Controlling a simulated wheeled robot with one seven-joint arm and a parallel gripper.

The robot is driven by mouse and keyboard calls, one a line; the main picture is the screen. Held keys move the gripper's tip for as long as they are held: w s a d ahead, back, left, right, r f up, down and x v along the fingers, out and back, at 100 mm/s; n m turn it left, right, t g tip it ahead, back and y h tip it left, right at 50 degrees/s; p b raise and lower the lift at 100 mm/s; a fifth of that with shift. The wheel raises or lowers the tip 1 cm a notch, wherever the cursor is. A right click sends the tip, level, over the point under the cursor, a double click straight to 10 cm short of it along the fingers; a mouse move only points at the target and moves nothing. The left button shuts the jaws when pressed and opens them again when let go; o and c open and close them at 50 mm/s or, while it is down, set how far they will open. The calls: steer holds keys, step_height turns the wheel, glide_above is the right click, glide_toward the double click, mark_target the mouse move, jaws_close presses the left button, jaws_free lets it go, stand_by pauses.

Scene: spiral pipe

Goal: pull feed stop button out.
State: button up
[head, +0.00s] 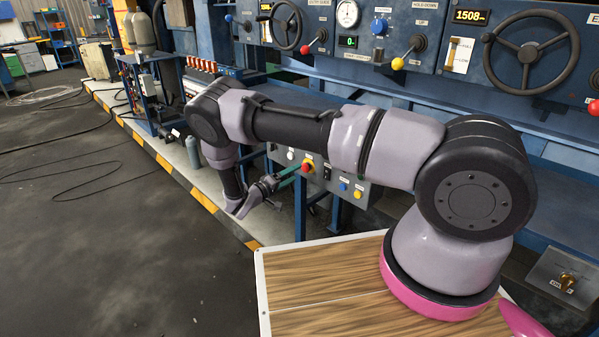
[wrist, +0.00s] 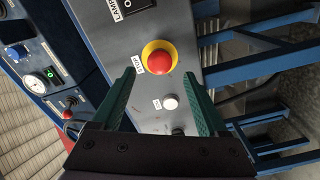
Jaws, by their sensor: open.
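The feed stop button is a red mushroom button (wrist: 160,61) on a yellow ring, set in a grey control box; its label is too small to read fully. In the head view the red button (head: 308,163) shows on the box face beside my arm. My gripper (wrist: 160,92) has two green fingers, spread apart and empty. In the wrist view the button sits ahead of the fingertips, roughly centred between them, and the fingers do not touch it. My gripper (head: 298,172) is small in the head view, close to the left side of the button.
The grey box (head: 345,186) also carries a white button (wrist: 170,103), plus blue and yellow buttons (head: 357,193). Blue frame legs stand below it. A large blue console (head: 420,60) with handwheels and levers rises behind. Open floor (head: 110,230) lies at left.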

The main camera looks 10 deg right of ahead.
steer(key=v, duration=0.6)
steer(key=s+d+r+m+g+y, duration=0.2)
steer(key=d+r+g+y, duration=0.15)
steer(key=r, duration=0.65)
steer(key=s+d+r+m+g+y, duration=0.25)
steer(key=d+r+g, duration=0.2)
steer(key=r, duration=0.45)
steer(key=s+d+r+m+g+y, duration=0.2)
steer(key=s+d+r+g, duration=0.15)
steer(key=r, duration=0.65)
steer(key=s+d+r+t+y, duration=0.1)
steer(key=s+r+t+y, duration=0.3)
steer(key=s+r, duration=0.6)
steer(key=s+d+r+t+y, duration=0.2)
steer(key=s+r+t+y, duration=0.2)
steer(key=s+r, duration=0.6)
steer(key=shift+s+d+r+t+y, duration=0.3)
steer(key=shift+s+y, duration=0.2)
steer(key=shift+s, duration=0.5)
